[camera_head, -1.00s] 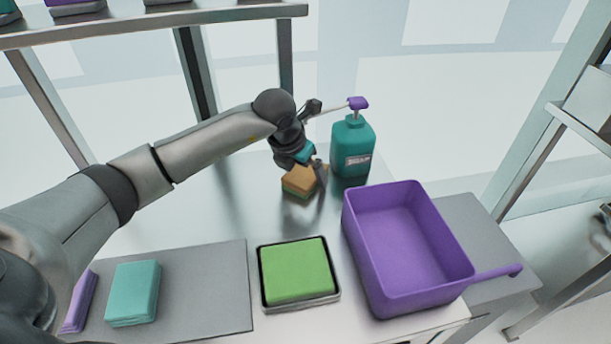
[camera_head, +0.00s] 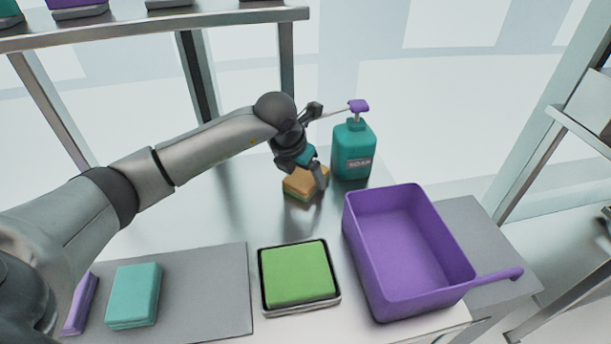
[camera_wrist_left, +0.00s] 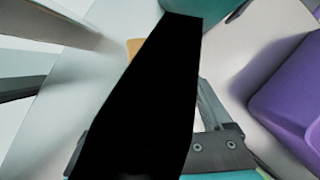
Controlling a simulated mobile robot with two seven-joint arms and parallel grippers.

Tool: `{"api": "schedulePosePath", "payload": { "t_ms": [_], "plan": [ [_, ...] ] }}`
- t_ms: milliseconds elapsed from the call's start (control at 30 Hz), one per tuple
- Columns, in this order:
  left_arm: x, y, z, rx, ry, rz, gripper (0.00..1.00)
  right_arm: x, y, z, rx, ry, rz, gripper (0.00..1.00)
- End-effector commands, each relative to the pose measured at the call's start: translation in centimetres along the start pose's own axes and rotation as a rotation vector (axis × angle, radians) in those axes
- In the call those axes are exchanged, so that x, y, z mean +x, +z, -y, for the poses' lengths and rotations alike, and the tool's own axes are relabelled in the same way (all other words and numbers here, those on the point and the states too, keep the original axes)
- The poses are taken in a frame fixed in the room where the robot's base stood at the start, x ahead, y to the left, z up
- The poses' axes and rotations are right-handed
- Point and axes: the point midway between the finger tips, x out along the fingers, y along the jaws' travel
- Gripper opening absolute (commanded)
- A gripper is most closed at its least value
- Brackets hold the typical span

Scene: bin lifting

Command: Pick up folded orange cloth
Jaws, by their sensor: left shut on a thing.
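A small folded orange cloth (camera_head: 300,184), with a green layer at its lower edge, sits on the steel table in front of the soap bottle. My left gripper (camera_head: 318,180) reaches down over it and is shut on it at its right side. The gripper and wrist hide part of the cloth. In the left wrist view a black shape covers the middle; only a sliver of the orange cloth (camera_wrist_left: 135,47) shows beside it. My right gripper is not in view.
A teal soap bottle (camera_head: 352,150) with a purple pump stands close behind the gripper. A purple bin (camera_head: 410,240) is to the right. A tray with a green cloth (camera_head: 299,274) is in front. Teal (camera_head: 134,293) and purple cloths lie on a grey mat (camera_head: 210,290).

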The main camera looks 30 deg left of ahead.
Motion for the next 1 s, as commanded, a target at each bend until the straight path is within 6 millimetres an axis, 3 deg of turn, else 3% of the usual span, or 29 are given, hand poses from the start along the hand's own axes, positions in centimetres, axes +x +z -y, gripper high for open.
{"api": "schedulePosePath", "payload": {
  "t_ms": [267,567,1000],
  "plan": [
    [-1.4,0.2,0.1,0.003,0.000,0.003,0.21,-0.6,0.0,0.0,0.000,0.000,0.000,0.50],
    [-7.8,2.8,0.1,0.002,0.000,0.005,0.21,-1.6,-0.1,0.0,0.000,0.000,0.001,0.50],
    [-10.3,-5.5,2.7,0.006,0.001,-0.003,0.21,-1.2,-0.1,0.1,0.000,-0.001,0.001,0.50]
  ]
}}
